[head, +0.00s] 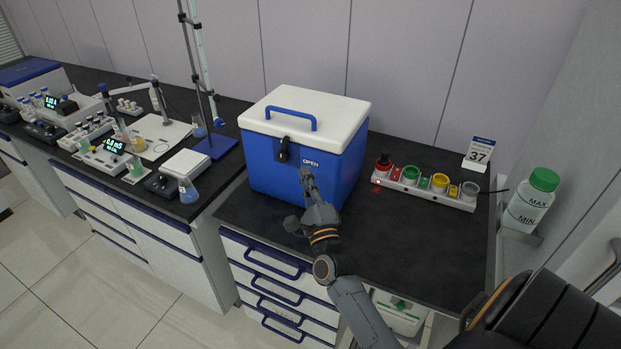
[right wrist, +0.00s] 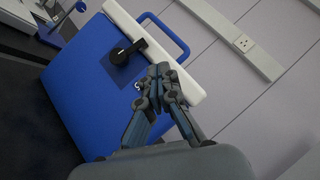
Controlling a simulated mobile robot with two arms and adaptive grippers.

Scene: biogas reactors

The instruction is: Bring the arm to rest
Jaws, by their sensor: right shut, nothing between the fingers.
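My right gripper (head: 306,174) is shut and empty in front of the blue cooler box (head: 262,172), close to its "OPEN" label and to the right of its black latch (head: 283,150). In the right wrist view the shut fingertips (right wrist: 158,72) hide part of the label, and the black latch (right wrist: 127,50) lies just beyond them. I cannot tell whether the fingers touch the box. The white lid (head: 305,112) with its blue handle is closed. My left gripper does not show.
A strip with several coloured buttons (head: 425,187) and a "37" sign (head: 479,150) stand right of the box. A green-capped bottle (head: 530,200) hangs at the right wall. Lab instruments and flasks (head: 187,190) fill the left bench. The counter's front right is clear.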

